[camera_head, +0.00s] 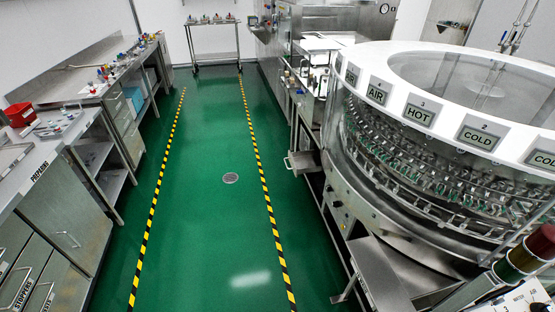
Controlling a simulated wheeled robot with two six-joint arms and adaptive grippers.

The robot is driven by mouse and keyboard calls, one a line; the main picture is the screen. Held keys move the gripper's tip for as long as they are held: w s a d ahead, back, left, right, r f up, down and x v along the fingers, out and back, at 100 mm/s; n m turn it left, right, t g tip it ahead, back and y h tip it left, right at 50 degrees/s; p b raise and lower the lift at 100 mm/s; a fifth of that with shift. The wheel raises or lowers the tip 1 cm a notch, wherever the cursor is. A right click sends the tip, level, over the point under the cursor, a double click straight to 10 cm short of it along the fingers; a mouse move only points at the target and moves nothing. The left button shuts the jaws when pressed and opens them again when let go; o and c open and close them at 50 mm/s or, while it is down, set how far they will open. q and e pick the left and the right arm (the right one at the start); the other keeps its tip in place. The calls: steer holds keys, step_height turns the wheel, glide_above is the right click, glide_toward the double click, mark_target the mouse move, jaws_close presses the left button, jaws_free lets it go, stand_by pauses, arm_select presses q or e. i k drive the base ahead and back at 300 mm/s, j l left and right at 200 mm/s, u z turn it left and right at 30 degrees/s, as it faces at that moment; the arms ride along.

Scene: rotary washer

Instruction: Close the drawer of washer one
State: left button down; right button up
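The large round rotary washer (345,140) stands on the right, with a white top ring marked AIR, HOT and COLD and rows of glassware behind its clear wall. A small metal drawer-like box (302,162) with a handle sticks out toward the aisle at the washer's left side. It looks pulled out, but I cannot tell whether it belongs to washer one. A sloped metal tray or panel (380,275) juts out low at the washer's front. Neither of my grippers shows in the head view.
The green aisle (205,215) between two yellow-black floor stripes is clear, with a round drain (230,178). Steel benches and cabinets (75,215) line the left, with a red bin (20,114). A wheeled cart (213,45) stands at the far end.

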mark_target(309, 161)
steer(key=i+j+z, duration=0.3)
steer(key=i, duration=0.25)
steer(key=i+j+z, duration=0.35)
steer(key=i+j, duration=0.2)
steer(key=i+j+z, duration=0.3)
steer(key=i+j, duration=0.15)
steer(key=j, duration=0.15)
steer(key=i+j+z, duration=0.3)
steer(key=j, duration=0.45)
steer(key=i+l, duration=0.05)
steer(key=i, duration=0.05)
